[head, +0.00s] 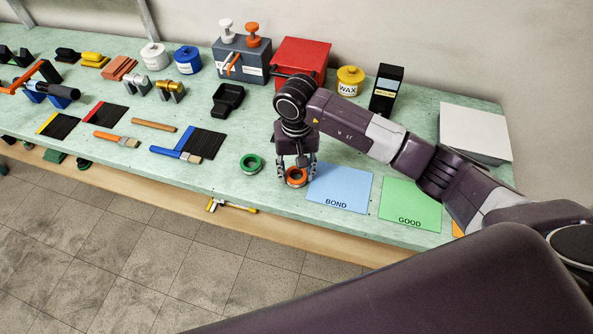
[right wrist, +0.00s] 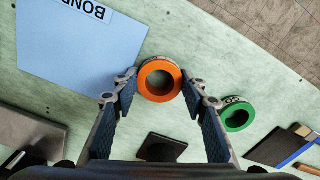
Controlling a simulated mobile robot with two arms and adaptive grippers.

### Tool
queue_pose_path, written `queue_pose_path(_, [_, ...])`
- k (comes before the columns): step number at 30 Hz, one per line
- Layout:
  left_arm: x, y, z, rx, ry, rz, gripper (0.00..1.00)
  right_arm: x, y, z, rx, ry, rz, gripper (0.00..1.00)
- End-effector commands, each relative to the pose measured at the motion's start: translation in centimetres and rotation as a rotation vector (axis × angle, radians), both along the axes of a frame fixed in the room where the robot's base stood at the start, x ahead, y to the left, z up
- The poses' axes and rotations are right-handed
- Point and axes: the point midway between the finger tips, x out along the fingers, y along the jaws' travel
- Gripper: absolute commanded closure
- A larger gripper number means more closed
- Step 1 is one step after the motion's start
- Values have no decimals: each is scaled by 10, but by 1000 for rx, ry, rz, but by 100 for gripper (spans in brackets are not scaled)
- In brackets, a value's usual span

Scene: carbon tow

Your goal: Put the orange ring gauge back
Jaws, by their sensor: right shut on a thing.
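The orange ring gauge (head: 296,179) is at the bench top, just left of the blue BOND sheet (head: 340,188). My right gripper (head: 297,168) points down over it and is shut on it. In the right wrist view the ring (right wrist: 160,65) sits between the two fingertips (right wrist: 160,88), its hole facing the camera. I cannot tell whether it touches the bench. A green ring gauge (head: 250,163) lies on the bench to the left, apart from the gripper; it also shows in the right wrist view (right wrist: 236,115). My left gripper is not in view.
A green GOOD sheet (head: 410,204) lies right of the BOND sheet. Behind stand a grey box with knobs (head: 240,62), a red box (head: 300,58), a yellow WAX pot (head: 350,80) and a small black tray (head: 228,98). Brushes and dark tow pieces lie left.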

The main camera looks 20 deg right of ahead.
Motion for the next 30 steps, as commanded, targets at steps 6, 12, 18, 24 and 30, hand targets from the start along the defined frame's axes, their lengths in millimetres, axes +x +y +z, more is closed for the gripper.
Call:
queue_pose_path(6, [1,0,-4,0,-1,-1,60,0,0,-3,-1,1,0,51])
queue_pose_path(12, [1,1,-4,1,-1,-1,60,0,0,-3,-1,1,0,43])
queue_pose_path(18, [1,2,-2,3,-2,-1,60,0,0,-1,0,1,0,43])
queue_pose_path(24, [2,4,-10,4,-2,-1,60,2,-1,19,0,-6,0,43])
queue_pose_path(30, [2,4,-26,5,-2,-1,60,2,-1,61,-1,-8,1,43])
